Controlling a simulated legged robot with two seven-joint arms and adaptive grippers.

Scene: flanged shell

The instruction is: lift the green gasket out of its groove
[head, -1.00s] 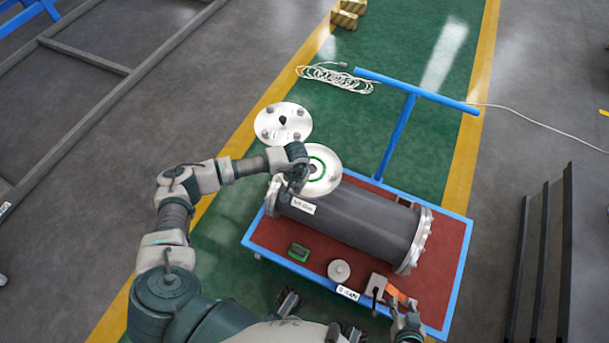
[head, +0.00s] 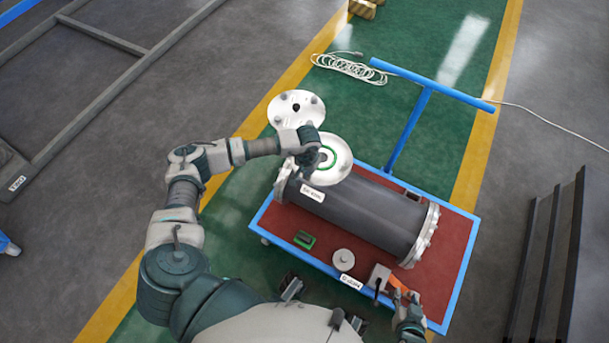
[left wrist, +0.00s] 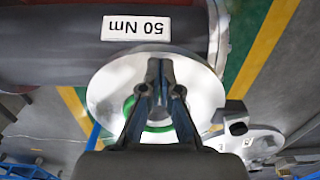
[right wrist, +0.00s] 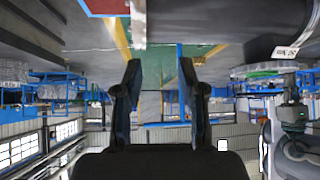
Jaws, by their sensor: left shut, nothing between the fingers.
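My left gripper (head: 309,170) is at the flange's left side in the head view and hides part of the ring. In the left wrist view, my left gripper (left wrist: 160,66) is shut and empty, its fingers in front of the flange face. The gasket (left wrist: 187,125) shows on both sides of them; whether they touch it I cannot tell. My right gripper (right wrist: 160,78) is open and empty, low by the cart's front right corner in the head view.
The shell lies on a red-topped cart with a blue frame (head: 462,275). A loose round cover (head: 296,107) is beyond the flange. A green item (head: 304,239), a grey cylinder (head: 343,260) and an orange item (head: 398,285) lie along the cart's front. A cable coil (head: 350,68) is on the floor.

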